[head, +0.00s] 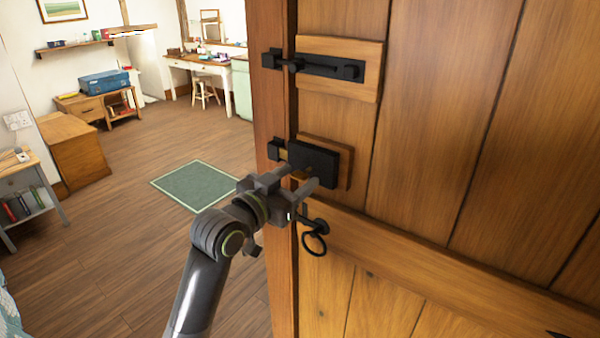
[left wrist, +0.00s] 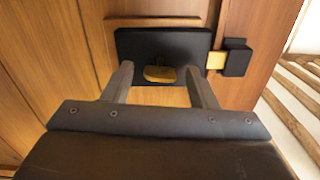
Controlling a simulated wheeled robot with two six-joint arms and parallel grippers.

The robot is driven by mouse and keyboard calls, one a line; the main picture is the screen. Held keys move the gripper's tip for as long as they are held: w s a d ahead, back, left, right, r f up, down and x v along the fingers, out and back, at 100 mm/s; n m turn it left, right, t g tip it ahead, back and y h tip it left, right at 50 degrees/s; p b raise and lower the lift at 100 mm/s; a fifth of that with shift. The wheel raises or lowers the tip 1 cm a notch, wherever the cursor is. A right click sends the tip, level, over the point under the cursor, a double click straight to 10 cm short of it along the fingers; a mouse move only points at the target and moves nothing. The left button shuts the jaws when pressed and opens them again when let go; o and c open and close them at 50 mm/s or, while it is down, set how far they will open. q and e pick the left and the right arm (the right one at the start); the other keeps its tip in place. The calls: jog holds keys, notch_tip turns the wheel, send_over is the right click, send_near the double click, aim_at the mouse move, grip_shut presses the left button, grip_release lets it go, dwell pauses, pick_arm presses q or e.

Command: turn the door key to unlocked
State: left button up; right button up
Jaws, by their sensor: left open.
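The brass key (left wrist: 160,74) sits in the black lock case (left wrist: 135,45) on the wooden door; its bow looks wide and flat in the left wrist view. In the head view only a bit of brass shows behind my fingers, below the lock case (head: 314,162). A brass bolt (left wrist: 216,60) bridges the lock case and the black keeper (left wrist: 237,60). My left gripper (head: 312,186) is open at the lock, with one finger on each side of the key and a gap to each in the left wrist view (left wrist: 160,82). My right gripper is not seen.
A black slide bolt (head: 330,67) is mounted above the lock. A black ring handle (head: 315,240) hangs just below my left gripper. The wooden door (head: 450,130) fills the right side. A green rug (head: 195,185) lies on open floor to the left.

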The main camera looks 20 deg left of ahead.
pick_arm(q)
jog(key=shift+x, duration=1)
jog(key=c, duration=1)
